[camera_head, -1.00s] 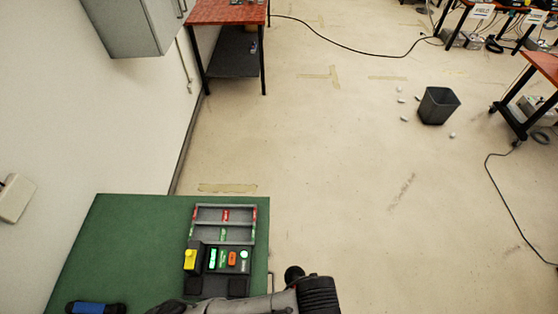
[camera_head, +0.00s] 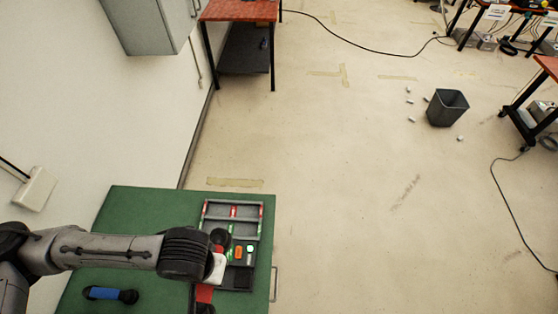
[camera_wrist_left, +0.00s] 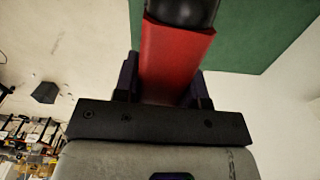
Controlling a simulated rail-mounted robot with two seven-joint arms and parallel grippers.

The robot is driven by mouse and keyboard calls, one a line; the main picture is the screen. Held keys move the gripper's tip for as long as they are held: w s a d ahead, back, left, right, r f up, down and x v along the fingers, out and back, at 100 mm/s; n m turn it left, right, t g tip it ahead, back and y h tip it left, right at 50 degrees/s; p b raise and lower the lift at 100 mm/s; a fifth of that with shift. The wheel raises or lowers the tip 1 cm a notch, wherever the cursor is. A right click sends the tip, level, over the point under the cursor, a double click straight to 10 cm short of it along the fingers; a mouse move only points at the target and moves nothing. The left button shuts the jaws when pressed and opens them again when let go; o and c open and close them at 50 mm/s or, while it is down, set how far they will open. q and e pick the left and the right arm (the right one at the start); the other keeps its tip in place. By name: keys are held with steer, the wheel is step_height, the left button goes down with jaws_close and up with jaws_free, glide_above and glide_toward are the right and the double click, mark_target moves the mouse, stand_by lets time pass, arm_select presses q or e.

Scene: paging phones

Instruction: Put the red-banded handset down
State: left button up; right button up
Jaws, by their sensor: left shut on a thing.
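The red-banded handset (camera_head: 204,294) has a red middle and black ends. My left gripper (camera_head: 214,268) is shut on its red band, over the right side of the green table. In the left wrist view the red band (camera_wrist_left: 174,58) sits between the two fingers (camera_wrist_left: 165,82), with one black end beyond it. The handset's height above the table is unclear. A dark tray-like unit (camera_head: 203,218) with red and green labels lies behind and partly under the gripper. A blue-banded handset (camera_head: 103,293) lies on the table to the left. My right gripper is not in view.
The green table (camera_head: 150,210) has bare room behind my arm, left of the unit. A wall with a white box (camera_head: 36,189) stands at the left. A bin (camera_head: 447,108) stands on the open floor, with small white scraps around it.

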arm_select(q)
steer(key=w+a+r+n+p, duration=0.1)
steer(key=w+a+r, duration=0.3)
steer(key=w+r, duration=0.4)
step_height(320, 180, up, 4)
steer(key=shift+f, duration=0.2)
steer(key=shift+d, duration=0.1)
steer(key=shift+s, duration=0.1)
